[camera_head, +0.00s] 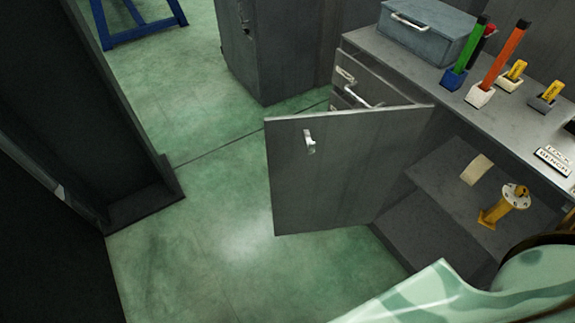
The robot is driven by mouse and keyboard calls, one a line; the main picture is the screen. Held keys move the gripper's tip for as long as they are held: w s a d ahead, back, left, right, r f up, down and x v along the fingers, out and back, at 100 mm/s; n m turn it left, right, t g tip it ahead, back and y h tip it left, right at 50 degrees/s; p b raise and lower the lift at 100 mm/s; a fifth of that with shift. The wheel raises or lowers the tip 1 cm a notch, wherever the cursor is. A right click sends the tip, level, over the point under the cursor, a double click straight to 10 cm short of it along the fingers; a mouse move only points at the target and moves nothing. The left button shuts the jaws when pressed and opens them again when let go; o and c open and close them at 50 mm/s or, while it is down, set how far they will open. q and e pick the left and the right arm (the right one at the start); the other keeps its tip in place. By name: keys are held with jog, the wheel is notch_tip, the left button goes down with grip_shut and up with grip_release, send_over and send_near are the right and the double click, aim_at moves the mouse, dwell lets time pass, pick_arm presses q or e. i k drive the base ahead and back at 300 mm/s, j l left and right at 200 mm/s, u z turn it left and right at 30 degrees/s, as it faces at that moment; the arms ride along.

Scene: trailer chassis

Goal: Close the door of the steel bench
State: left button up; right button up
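The steel bench (452,92) stands at the right of the head view. Its grey door (330,180) hangs wide open, swung out to the left over the floor. A small light handle (309,141) sits near the door's upper left, on the face turned to me. The open compartment (440,190) shows to the right of the door. Neither of my grippers is in the picture. A pale green patterned part at the lower right may belong to my own body; I cannot tell.
Drawers with handles (357,97) sit behind the door. A blue-grey toolbox (428,28) and several coloured tools in small holders stand on the bench top. A yellow object (503,207) is inside the compartment. A dark cabinet (272,50) stands behind. Green floor (215,215) is clear left of the door.

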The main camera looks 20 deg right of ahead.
aim_at(328, 170)
jog(key=i+j+u, duration=0.15)
jog(key=i, duration=0.8)
jog(key=i+z, duration=0.35)
jog(key=i+j+z, duration=0.1)
jog(key=z, duration=0.2)
jog(key=i+j+z, duration=0.2)
jog(key=z, duration=0.15)
jog(key=i, duration=0.05)
